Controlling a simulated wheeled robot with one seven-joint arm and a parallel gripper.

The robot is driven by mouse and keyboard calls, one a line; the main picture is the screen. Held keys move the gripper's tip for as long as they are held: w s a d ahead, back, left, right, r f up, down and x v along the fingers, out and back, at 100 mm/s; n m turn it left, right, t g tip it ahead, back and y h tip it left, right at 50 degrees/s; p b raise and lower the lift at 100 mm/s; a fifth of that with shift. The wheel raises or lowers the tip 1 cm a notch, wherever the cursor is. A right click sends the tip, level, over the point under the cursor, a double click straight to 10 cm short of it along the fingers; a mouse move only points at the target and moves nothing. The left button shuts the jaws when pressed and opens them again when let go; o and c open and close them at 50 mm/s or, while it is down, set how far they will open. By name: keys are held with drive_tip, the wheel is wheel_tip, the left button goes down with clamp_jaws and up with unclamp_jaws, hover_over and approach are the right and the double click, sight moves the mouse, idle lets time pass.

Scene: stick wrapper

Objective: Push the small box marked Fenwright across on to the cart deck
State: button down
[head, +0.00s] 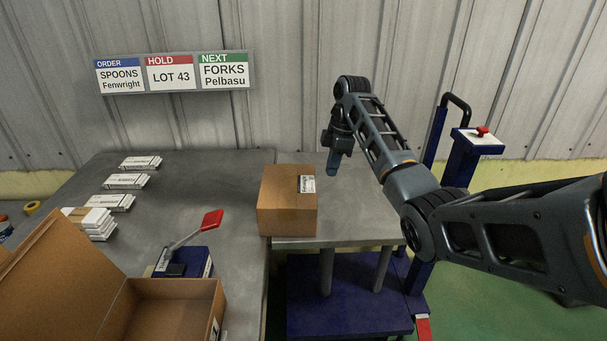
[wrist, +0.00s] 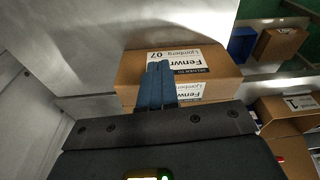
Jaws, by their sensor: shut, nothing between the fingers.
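The small brown box (head: 285,213) stands upright over the seam between the grey table (head: 235,190) and the grey cart deck (head: 355,215). Most of it is on the deck side, and its left part overlaps the table edge. In the wrist view the box (wrist: 215,88) shows a white label beginning "Fenwr", with "Ljonberg 07". My gripper (head: 332,170) is shut and empty, pointing down over the deck to the right of the box, with a gap in the head view. In the wrist view its blue fingers (wrist: 158,84) overlap the box; I cannot tell whether they touch it.
A large open carton (head: 175,305) and a blue device with a red lever (head: 205,222) stand at the table's front. Several white packs (head: 125,182) lie at left. The cart's blue post with a red button (head: 480,135) rises at right. The deck right of the box is bare.

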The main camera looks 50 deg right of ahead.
sight(288, 182)
drive_tip(key=w+a+p, duration=0.1)
drive_tip(key=w+a, duration=0.3)
drive_tip(key=w+a+p, duration=0.1)
drive_tip(key=w+a, duration=0.3)
drive_tip(key=shift+w+a+r+p, duration=0.1)
drive_tip(key=shift+w+a+p, duration=0.1)
drive_tip(key=shift+w+p, duration=0.1)
drive_tip(key=shift+s+f+p, duration=0.1)
drive_tip(key=shift+f+p, duration=0.2)
drive_tip(key=shift+f, duration=0.6)
